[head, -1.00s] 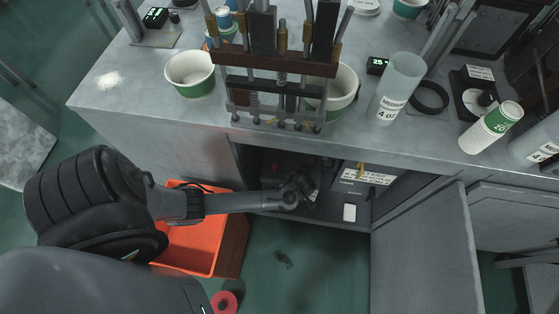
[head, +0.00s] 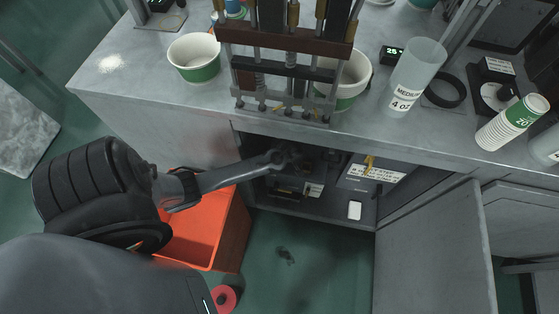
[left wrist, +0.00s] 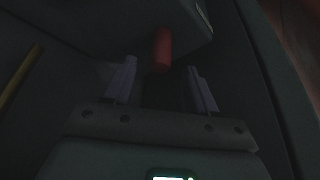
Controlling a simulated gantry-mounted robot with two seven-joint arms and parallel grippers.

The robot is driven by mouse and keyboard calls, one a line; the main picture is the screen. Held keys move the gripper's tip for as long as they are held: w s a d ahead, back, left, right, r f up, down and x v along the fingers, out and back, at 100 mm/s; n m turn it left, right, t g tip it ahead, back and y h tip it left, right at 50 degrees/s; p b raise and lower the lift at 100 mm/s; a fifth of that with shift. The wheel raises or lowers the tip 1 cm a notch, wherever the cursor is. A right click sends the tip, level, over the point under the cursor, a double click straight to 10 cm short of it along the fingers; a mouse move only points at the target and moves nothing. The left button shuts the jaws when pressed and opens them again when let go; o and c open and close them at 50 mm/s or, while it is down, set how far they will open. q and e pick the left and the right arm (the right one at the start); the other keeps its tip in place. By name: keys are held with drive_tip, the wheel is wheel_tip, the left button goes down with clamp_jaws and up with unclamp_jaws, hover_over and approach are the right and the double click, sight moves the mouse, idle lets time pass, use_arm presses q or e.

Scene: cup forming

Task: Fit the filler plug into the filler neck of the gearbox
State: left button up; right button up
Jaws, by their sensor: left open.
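My left arm reaches into the dark open cabinet under the bench in the head view. Its gripper is hard to make out there in the shadow. In the left wrist view my left gripper (left wrist: 161,68) is open, its two pale fingers spread apart. A short red cylindrical piece (left wrist: 162,46) hangs just beyond and between the fingertips, below a dark rounded body (left wrist: 105,25). The fingers are not closed on it. I cannot tell whether this red piece is the filler plug or part of the gearbox. The filler neck cannot be made out. My right gripper is not in view.
The cabinet holds a labelled box (head: 376,172) and a small white item (head: 354,210). Its door (head: 430,245) stands open at right. An orange crate (head: 232,230) stands on the floor at left. The bench above carries cups and a forming fixture (head: 285,65).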

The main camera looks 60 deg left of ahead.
use_arm(q)
drive_tip(key=shift+b+x, duration=0.65)
drive_tip(key=shift+x, duration=1.2)
drive_tip(key=shift+c, duration=0.2)
clamp_jaws()
